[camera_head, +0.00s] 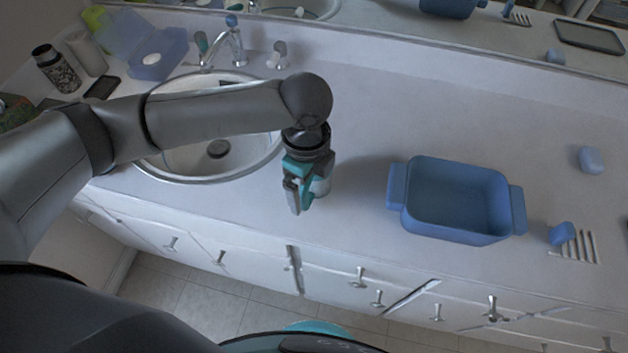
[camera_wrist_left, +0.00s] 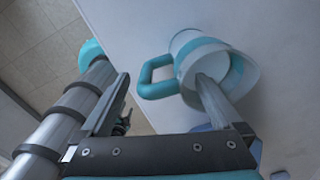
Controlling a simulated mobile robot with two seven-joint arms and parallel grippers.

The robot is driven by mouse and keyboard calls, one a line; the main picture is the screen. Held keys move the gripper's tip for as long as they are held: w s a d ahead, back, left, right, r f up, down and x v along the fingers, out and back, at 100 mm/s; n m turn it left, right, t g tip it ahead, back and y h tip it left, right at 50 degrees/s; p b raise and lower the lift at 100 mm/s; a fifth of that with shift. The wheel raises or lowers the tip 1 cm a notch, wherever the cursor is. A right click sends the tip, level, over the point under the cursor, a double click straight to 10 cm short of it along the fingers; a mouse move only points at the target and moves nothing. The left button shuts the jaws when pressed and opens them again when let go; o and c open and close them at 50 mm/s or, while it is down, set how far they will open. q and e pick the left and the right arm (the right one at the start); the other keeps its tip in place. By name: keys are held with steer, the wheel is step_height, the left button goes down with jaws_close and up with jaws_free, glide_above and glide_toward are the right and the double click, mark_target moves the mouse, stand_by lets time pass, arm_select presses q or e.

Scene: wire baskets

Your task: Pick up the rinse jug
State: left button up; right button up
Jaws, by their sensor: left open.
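The rinse jug (camera_wrist_left: 188,45) is white with a teal band and a teal loop handle (camera_wrist_left: 145,80). It stands on the counter just right of the sink's front edge in the head view, where its pale side (camera_head: 323,183) shows partly behind my left gripper (camera_head: 298,205). In the left wrist view the open fingers of my left gripper (camera_wrist_left: 165,78) spread to either side of the handle. The right finger overlaps the jug's body in the picture; I cannot tell whether it touches. My right gripper is not in view.
A blue basin (camera_head: 455,238) stands on the counter to the right. The sink (camera_head: 265,160) and faucet (camera_head: 233,45) lie to the left. A blue soap (camera_head: 591,160), a blue brush (camera_head: 562,234) and a slatted rack (camera_head: 580,247) lie far right. The counter behind the basin is clear.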

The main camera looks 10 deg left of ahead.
mark_target(310, 200)
arm_select(q)
step_height(310, 200, down, 4)
steer(key=shift+f+b, duration=0.1)
steer(key=shift+b, duration=0.4)
jaws_close()
stand_by(0.4)
